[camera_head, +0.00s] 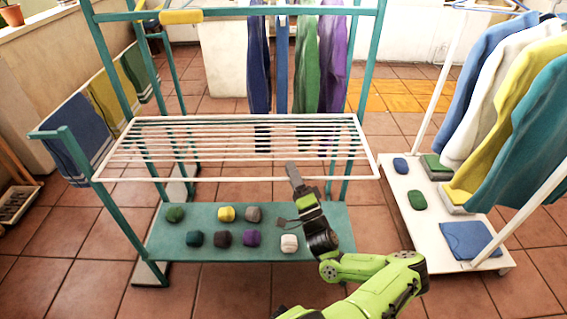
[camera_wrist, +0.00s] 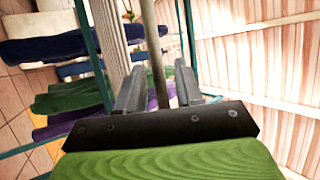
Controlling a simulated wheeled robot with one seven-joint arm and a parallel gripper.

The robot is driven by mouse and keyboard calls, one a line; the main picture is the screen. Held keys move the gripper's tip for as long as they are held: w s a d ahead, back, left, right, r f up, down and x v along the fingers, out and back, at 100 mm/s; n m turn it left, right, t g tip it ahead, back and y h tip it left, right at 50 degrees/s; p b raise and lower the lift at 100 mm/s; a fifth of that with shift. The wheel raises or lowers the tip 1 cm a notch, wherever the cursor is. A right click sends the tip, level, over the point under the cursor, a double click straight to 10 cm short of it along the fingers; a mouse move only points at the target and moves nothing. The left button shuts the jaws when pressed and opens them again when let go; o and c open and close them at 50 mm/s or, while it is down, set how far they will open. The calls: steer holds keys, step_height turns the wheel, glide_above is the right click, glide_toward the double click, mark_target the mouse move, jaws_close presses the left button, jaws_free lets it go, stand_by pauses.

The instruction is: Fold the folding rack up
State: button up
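The folding rack (camera_head: 145,180) is a white frame with several thin parallel bars. It lies out flat, roughly level, across the teal stand (camera_head: 133,238). My gripper (camera_head: 292,170) is at the rack's front bar, near the middle of its length, and covers a short piece of it in the head view. In the wrist view my gripper (camera_wrist: 157,88) has its two grey fingers spread apart. A brownish bar (camera_wrist: 152,35) runs between them with gaps visible, and the rack's pale bars (camera_wrist: 113,40) show edge-on beside it. I cannot tell whether either finger touches the bar.
Several coloured bundles, including a yellow one (camera_head: 226,213), lie on the teal lower shelf (camera_head: 330,240). Garments hang behind the rack, including a purple one (camera_head: 334,50). Towels (camera_head: 72,140) hang at the left. A white clothes cart (camera_head: 400,200) stands at the right.

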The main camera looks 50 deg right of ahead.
steer(key=shift+r, duration=0.15)
jaws_close()
stand_by(0.4)
